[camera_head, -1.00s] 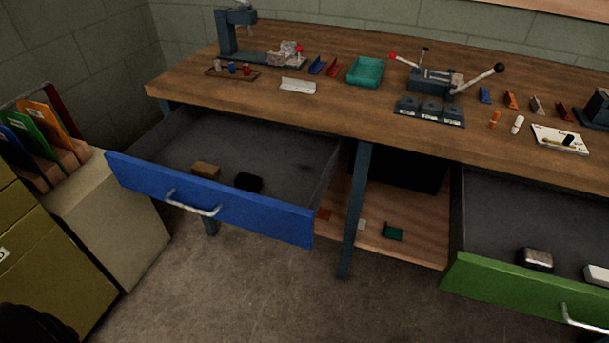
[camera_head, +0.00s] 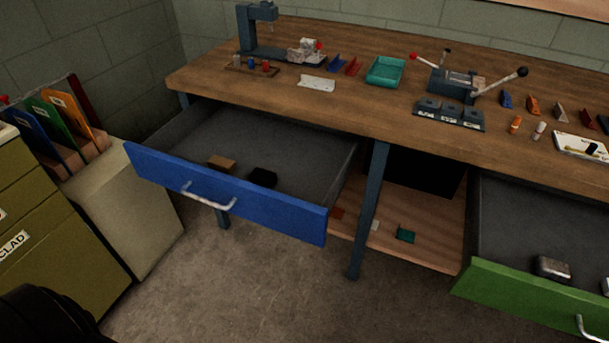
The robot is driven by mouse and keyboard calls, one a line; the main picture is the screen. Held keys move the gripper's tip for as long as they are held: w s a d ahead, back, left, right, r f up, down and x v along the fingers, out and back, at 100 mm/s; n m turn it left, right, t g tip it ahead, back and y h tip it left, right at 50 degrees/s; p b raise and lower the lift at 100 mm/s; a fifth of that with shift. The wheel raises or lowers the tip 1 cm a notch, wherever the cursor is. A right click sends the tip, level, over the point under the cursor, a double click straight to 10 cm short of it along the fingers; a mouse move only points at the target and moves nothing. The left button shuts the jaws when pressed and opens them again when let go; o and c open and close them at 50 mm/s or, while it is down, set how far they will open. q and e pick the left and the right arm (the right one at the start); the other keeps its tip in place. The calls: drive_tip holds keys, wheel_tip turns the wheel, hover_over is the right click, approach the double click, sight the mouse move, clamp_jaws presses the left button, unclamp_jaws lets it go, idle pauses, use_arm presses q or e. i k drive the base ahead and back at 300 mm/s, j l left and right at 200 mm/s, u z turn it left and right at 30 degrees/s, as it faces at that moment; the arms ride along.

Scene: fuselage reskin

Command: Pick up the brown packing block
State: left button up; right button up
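The brown packing block (camera_head: 222,163) lies in the open blue-fronted drawer (camera_head: 240,199), near the drawer's left side behind its front panel. A black block (camera_head: 263,177) lies to its right in the same drawer, a short gap apart. Neither gripper's fingers show in the head view. A dark rounded shape at the bottom left corner may be part of my own body; I cannot tell which part.
A green-fronted drawer (camera_head: 530,304) stands open at the right with a metal block (camera_head: 552,267) in it. The wooden bench (camera_head: 330,115) holds tools and small parts. An olive cabinet (camera_head: 50,245) stands at the left. The floor (camera_head: 260,290) before the blue drawer is clear.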

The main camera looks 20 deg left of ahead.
sight(222, 164)
drive_tip(key=u, duration=1.35)
